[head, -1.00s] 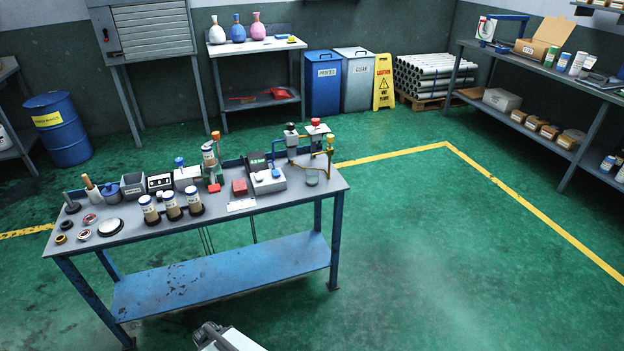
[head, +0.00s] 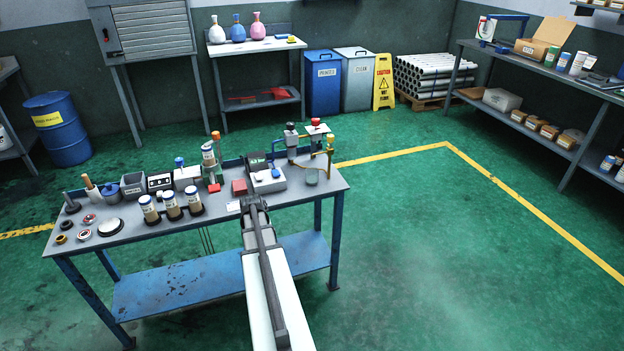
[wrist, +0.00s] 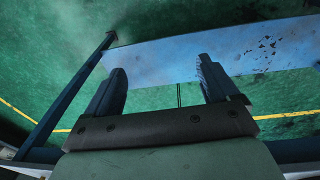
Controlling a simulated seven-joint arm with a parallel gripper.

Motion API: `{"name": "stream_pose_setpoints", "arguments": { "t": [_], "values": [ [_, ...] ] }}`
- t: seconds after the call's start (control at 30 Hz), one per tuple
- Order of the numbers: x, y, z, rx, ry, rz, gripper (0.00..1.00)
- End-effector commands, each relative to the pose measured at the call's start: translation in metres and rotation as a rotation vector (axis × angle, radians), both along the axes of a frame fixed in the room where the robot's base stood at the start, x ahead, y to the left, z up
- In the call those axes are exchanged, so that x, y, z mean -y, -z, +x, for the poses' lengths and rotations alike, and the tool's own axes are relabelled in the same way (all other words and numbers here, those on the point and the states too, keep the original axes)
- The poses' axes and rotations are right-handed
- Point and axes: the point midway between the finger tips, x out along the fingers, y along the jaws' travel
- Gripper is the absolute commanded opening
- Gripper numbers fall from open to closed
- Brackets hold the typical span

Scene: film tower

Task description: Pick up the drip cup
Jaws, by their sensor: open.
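The wrist view shows the bench's blue lower shelf (wrist: 180,50) and the floor; the cup is not in that view.
Several capped jars (head: 171,206) stand to the left. Two valve fittings (head: 291,140) rise at the back right. The bench's front right corner is clear.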

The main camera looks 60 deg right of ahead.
Motion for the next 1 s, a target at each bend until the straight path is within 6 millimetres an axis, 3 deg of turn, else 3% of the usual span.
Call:
{"name": "stream_pose_setpoints", "arguments": {
  "t": [0.03, 0.1, 0.37, 0.53, 0.67, 0.8, 1.0],
  "values": [
    [0.028, -0.016, 0.002, 0.010, 0.011, -0.024, 0.88],
    [0.059, -0.038, 0.000, 0.016, 0.012, -0.055, 0.88],
    [0.166, -0.127, -0.012, -0.005, -0.076, -0.170, 0.88],
    [0.229, -0.195, -0.007, -0.082, -0.280, -0.237, 0.88],
    [0.256, -0.222, 0.001, -0.176, -0.507, -0.247, 0.88],
    [0.272, -0.224, 0.003, -0.280, -0.751, -0.212, 0.88],
    [0.281, -0.225, -0.002, -0.406, -1.098, -0.141, 0.88]
  ]
}}
